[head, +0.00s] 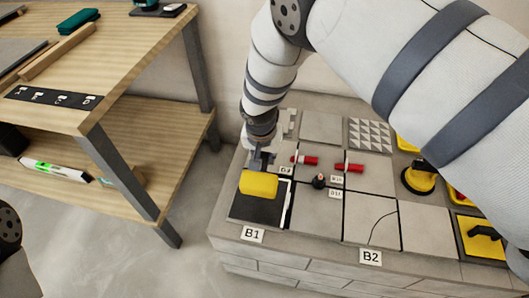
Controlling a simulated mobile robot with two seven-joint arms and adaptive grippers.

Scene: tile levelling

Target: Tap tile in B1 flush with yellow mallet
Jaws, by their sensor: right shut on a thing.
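The yellow mallet (258,184) is in my right gripper (262,160), which is shut on it. The gripper points down, and the mallet's head is over the back part of a dark tile (257,210) at the B1 label (252,234). I cannot tell whether the head touches the tile. A light strip shows along the tile's right edge. The mallet head hides the tile's back part. My left gripper is not in view; only a bit of my left arm shows at the lower left.
Grey tiles lie right of B1, one with a curved dark line (383,230) above the B2 label (370,257). Red-handled pieces (305,160) and a black knob (319,181) sit close by. Yellow-and-black tools stand at right. A wooden bench (100,60) stands at left.

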